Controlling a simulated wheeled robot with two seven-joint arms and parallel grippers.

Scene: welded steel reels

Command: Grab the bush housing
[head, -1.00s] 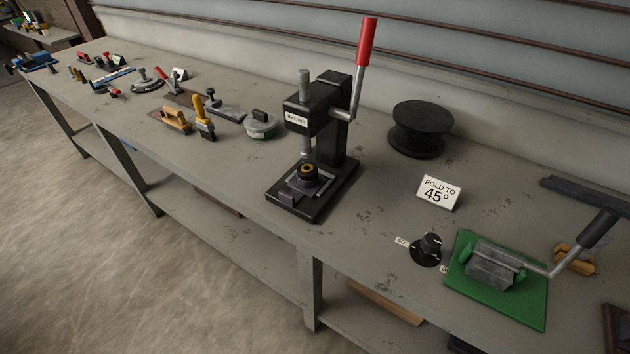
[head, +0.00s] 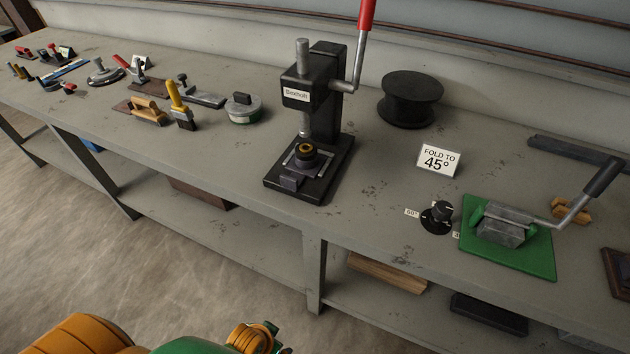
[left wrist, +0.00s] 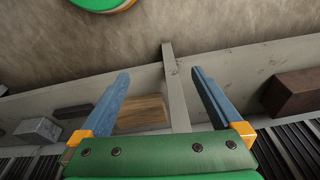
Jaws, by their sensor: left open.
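The press has a red-handled lever and stands upright on the bench. My left gripper (left wrist: 158,85) shows in the left wrist view with its two blue fingers apart and nothing between them. It is away from the housing, which is not in that view. My right gripper is not in view.
Several hand tools lie left.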

